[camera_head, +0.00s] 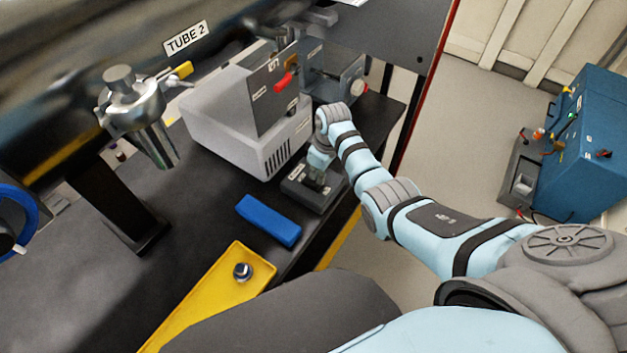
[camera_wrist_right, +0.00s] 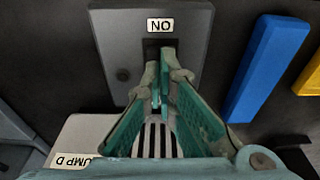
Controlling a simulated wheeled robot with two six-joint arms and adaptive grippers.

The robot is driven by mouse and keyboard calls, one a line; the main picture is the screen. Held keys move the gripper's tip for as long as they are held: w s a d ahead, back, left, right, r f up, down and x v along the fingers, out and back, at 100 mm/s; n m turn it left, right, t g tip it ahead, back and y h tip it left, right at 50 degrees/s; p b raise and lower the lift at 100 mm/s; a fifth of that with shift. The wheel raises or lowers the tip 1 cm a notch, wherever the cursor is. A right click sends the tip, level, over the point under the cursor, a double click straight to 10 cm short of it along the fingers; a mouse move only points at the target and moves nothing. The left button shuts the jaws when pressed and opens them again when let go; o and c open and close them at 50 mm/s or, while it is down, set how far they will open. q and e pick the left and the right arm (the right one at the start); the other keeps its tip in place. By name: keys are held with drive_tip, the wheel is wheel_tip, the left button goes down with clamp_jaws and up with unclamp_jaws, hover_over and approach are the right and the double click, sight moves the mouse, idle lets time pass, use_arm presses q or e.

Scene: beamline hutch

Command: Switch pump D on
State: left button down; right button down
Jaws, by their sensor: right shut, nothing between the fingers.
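A dark grey switch box (camera_head: 298,193) lies on the black bench in the head view. In the right wrist view the switch box (camera_wrist_right: 120,45) carries a label that reads ON upside down, with a dark slot or rocker just below it. My right gripper (camera_wrist_right: 160,72) is shut and empty, its fingertips over that dark part and hiding most of it. I cannot tell whether they touch it or which way the switch is set. In the head view my right gripper (camera_head: 319,175) points down at the box. A pale housing labelled PUMP D (camera_wrist_right: 85,137) is partly seen. My left gripper is not in view.
A blue block (camera_head: 268,220) and a yellow tray (camera_head: 222,290) with a small knob-like part lie nearer on the bench. A white vented unit (camera_head: 235,125) with a grey panel and red handle stands behind the switch box. A blue cabinet (camera_head: 580,160) stands right.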

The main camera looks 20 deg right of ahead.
drive_tip(key=shift+f+b, duration=0.75)
drive_tip(key=shift+f, duration=0.3)
idle(0.9)
drive_tip(key=shift+r, duration=0.1)
wheel_tip(320, 180, up, 7)
drive_tip(key=p, duration=0.8)
drive_tip(key=shift+r, duration=0.1)
